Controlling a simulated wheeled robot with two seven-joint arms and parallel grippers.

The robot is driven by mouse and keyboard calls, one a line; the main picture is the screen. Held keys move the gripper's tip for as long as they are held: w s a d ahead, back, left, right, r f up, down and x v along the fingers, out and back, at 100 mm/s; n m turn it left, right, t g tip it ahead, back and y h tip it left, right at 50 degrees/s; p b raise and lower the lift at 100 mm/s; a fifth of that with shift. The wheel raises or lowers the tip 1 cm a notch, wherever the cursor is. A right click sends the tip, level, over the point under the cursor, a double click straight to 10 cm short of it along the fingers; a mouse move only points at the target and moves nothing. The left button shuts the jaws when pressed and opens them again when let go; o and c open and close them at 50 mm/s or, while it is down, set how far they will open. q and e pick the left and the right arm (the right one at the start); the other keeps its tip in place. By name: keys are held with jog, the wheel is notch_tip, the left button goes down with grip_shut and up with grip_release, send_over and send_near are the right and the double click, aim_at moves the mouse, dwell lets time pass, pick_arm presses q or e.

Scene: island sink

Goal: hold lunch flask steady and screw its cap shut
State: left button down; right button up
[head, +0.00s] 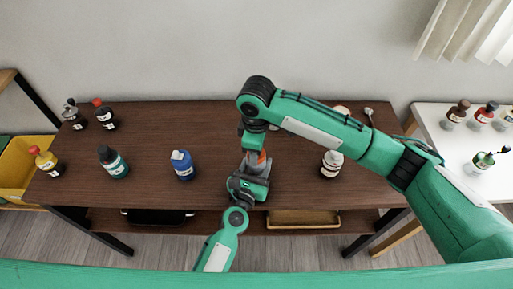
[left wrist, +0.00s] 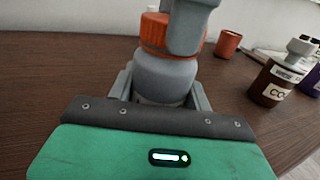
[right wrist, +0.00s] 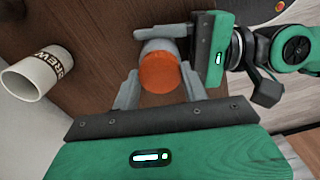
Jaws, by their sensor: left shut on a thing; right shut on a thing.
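The lunch flask is grey with an orange cap and stands upright on the brown table. In the left wrist view, the flask body (left wrist: 165,76) sits between the fingers of my left gripper (left wrist: 160,92), which is shut on it. The orange cap (left wrist: 155,32) is on top of the flask, with a finger of my right gripper in front of it. In the right wrist view, the cap (right wrist: 160,72) lies between the fingers of my right gripper (right wrist: 158,85), shut on it from above. In the head view my arms hide most of the flask (head: 256,158); whether the cap is fully seated cannot be told.
A white-labelled bottle (head: 332,163) stands to the right. A white mug (right wrist: 32,76) shows in the right wrist view, and a small orange cup (left wrist: 228,44) in the left wrist view.

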jog(key=m, duration=0.3)
jog(key=shift+s+a+m, duration=0.1)
jog(key=shift+m, duration=0.2)
jog(key=m, duration=0.4)
jog(key=shift+m, duration=0.3)
jog(key=o, duration=1.2)
jog(key=shift+c, duration=0.2)
notch_tip(320, 180, up, 12)
pick_arm(q)
jog(key=c, duration=0.6)
grip_release()
jog(key=shift+o, duration=0.2)
